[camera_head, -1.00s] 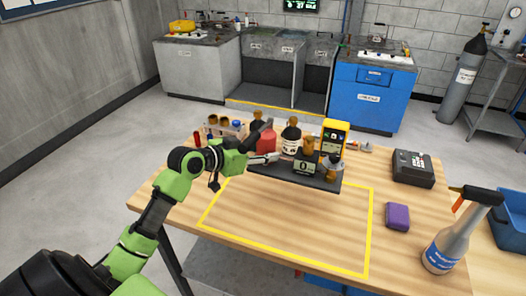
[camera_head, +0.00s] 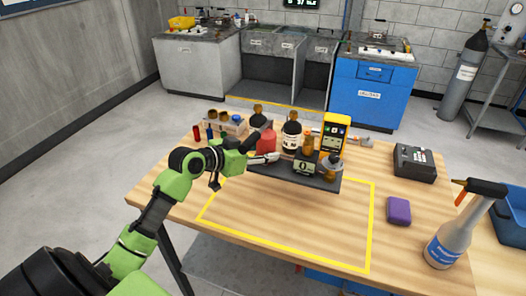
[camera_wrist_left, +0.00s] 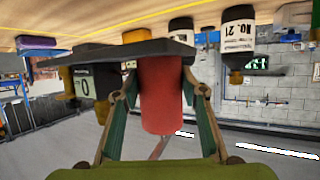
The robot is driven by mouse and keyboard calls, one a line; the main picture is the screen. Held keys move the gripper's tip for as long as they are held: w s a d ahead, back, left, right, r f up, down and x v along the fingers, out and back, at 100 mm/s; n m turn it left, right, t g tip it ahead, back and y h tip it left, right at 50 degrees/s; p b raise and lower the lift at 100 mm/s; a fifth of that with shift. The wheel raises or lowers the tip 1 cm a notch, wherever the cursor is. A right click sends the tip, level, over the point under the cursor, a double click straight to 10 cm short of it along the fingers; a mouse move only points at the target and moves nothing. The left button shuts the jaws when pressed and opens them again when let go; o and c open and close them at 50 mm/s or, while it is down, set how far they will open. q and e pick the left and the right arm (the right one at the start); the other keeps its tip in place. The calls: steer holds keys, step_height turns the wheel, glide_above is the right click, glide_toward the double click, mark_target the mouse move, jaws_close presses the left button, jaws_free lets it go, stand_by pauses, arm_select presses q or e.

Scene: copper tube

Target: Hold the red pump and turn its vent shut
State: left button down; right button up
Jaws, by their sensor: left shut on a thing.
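The red pump (camera_head: 266,141) is a red, rounded body upright at the left part of a dark tray (camera_head: 320,182) on the wooden table. My left gripper (camera_head: 262,153) reaches it from the front left and is shut on it. In the left wrist view, which is upside down, the red pump (camera_wrist_left: 161,98) lies between the two fingers of the left gripper (camera_wrist_left: 159,78), one on each side. The pump's vent cannot be made out. My right gripper is not in view.
On the tray are a white-labelled bottle (camera_head: 291,138), an amber bottle (camera_head: 308,139), a display reading 0 (camera_head: 305,165) and a small jar (camera_head: 331,168). A yellow meter (camera_head: 334,133) stands behind. A spray bottle (camera_head: 450,235) stands right.

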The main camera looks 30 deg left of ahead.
arm_select(q)
steer(key=shift+w+f+b, duration=0.1)
steer(key=shift+f+b, duration=2.6)
steer(key=shift+f, duration=1.25)
stand_by(0.5)
steer(key=shift+s+f, duration=0.2)
steer(key=shift+f, duration=0.35)
steer(key=shift+r, duration=0.1)
steer(key=shift+d, duration=0.1)
